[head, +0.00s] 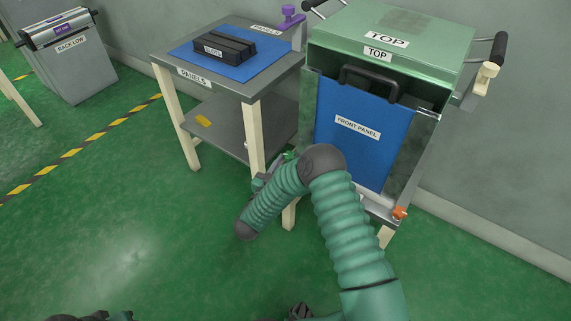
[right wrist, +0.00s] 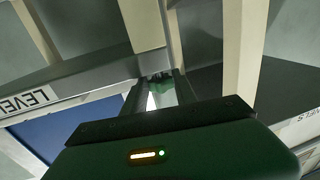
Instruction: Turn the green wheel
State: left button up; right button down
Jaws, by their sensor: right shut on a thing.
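The green wheel (head: 290,155) is mostly hidden behind my right arm in the head view. Only a small green bit shows at the cabinet's lower left. My right gripper (head: 272,172) reaches to it there, partly covered by my own arm. In the right wrist view, my right gripper (right wrist: 160,86) has its fingers closed on a small green piece (right wrist: 163,90), which fits the wheel. Most of the wheel's shape is hidden, so its turn angle cannot be read. My left gripper cannot be made out in either view.
The green-topped cabinet (head: 410,25) has a blue front panel (head: 362,130) and an orange knob (head: 399,213) low on its right. A grey table (head: 270,85) with a blue mat, black slats (head: 225,47) and a purple clamp (head: 290,14) stands left.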

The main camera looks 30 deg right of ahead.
jog(key=shift+w+a+m+g+h, duration=0.1)
jog(key=shift+m+g+h, duration=0.2)
jog(key=shift+g, duration=0.1)
jog(key=m+g+b, duration=0.1)
jog(key=m+g, duration=0.1)
jog(key=g, duration=0.1)
jog(key=w+m+g+h+b, duration=0.1)
jog(key=m+g+b, duration=0.1)
jog(key=g, duration=0.2)
jog(key=m+g+h+b, duration=0.1)
jog(key=m+g+b, duration=0.1)
jog(key=m+g, duration=0.1)
jog(key=shift+w+a+f+g, duration=0.1)
jog(key=shift+w+a+g, duration=0.1)
jog(key=shift+w+g, duration=0.25)
jog(key=shift+s, duration=0.1)
jog(key=c, duration=1)
grip_release()
jog(key=shift+o, duration=0.2)
jog(key=shift+g, duration=0.25)
